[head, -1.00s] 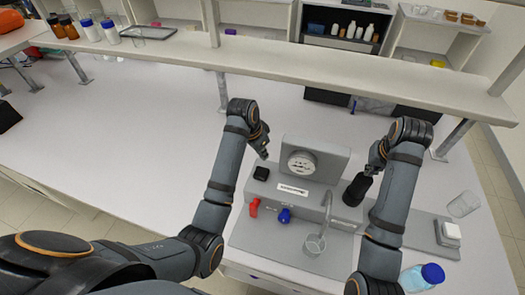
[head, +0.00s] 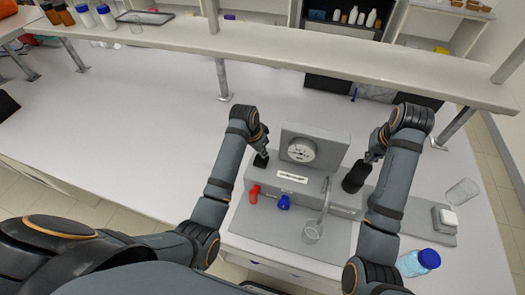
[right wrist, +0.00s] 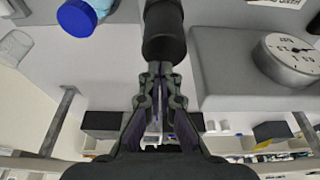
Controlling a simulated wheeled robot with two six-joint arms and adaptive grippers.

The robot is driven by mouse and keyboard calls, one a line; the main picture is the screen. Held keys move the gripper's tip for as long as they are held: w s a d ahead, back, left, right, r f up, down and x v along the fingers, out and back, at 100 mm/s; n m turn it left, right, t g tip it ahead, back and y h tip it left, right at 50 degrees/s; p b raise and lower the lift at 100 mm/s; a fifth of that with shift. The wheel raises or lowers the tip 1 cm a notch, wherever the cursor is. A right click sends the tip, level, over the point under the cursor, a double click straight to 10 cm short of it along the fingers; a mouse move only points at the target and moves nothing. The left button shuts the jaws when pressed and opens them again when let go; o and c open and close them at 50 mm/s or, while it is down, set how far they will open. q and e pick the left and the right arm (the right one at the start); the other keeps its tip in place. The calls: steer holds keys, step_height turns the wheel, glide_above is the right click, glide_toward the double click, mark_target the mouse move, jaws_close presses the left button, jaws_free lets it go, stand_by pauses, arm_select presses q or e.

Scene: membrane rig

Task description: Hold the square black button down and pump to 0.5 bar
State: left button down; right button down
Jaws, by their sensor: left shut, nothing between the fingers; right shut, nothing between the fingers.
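The square black button (head: 260,161) is on the left end of the grey rig (head: 325,203). My left gripper (head: 262,152) is shut and empty, its tips at the button's top; I cannot tell if the button is pressed down. The black pump bulb (head: 354,179) is at the right of the rig. My right gripper (head: 370,157) is shut and empty at the bulb's upper end. In the right wrist view the shut fingers (right wrist: 160,68) point at the bulb (right wrist: 164,30), seemingly touching it. The round gauge (head: 302,150) also shows in that view (right wrist: 290,58); its reading is too small to tell.
A red valve (head: 254,193) and a blue valve (head: 284,202) are on the rig's front. A beaker (head: 312,232) stands under the spout. A blue-capped bottle (head: 418,262), a glass (head: 462,192) and a shelf (head: 340,66) surround the rig.

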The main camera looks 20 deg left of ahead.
mark_target(263, 160)
arm_select(q)
steer(key=shift+f, duration=1.45)
steer(key=shift+s+f, duration=0.2)
steer(key=shift+f, duration=0.1)
stand_by(0.3)
arm_select(e)
steer(key=shift+f, duration=0.1)
steer(key=shift+s+f, duration=0.15)
steer(key=shift+f, duration=2.6)
steer(key=shift+r, duration=2.85)
steer(key=shift+f, duration=0.15)
steer(key=shift+r, duration=0.25)
